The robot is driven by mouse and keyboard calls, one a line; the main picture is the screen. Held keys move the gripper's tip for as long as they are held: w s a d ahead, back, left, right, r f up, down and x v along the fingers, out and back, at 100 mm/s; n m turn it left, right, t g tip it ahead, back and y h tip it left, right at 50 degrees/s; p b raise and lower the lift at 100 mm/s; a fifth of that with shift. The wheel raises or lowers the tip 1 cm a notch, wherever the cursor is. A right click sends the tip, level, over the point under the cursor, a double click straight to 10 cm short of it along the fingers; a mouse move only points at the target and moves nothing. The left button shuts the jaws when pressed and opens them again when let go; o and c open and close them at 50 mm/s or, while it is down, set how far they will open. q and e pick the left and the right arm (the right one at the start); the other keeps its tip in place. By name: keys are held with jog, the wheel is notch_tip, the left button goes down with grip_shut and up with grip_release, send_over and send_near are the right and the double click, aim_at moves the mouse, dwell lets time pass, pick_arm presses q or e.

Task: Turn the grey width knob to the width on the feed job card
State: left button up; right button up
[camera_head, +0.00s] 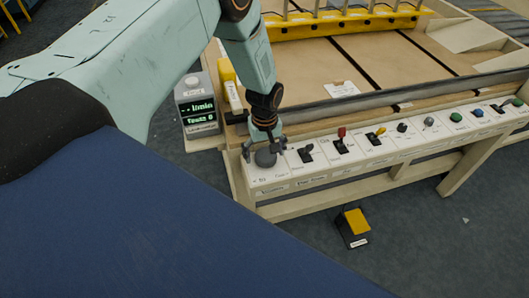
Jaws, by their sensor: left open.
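A white control panel (328,168) runs along the front of the machine. My left gripper (264,153) points down at the panel's left end. It is open, with its fingers on either side of a dark grey round knob (265,159). Whether the fingers touch the knob cannot be told. A smaller grey knob (429,121) sits further right on the panel; the labels are too small to tell which knob is for width. A white card (341,89) lies on the machine's bed, its writing unreadable. My right gripper is out of view.
Levers with black, red (341,132) and yellow (381,131) handles, and green and blue buttons, line the panel to the right. A small display box (197,108) stands left of the gripper. A yellow-topped pedal (356,220) is on the floor.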

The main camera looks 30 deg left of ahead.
pick_arm(q)
jog(key=shift+w+d+f, duration=0.1)
jog(key=shift+w+f, duration=0.1)
jog(key=shift+w, duration=0.25)
jog(key=c, duration=0.4)
jog(key=shift+s+r, duration=0.15)
jog(key=shift+s, duration=0.15)
jog(key=c, duration=0.8)
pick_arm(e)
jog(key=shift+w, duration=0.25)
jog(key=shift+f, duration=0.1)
pick_arm(q)
jog(key=shift+m, duration=0.3)
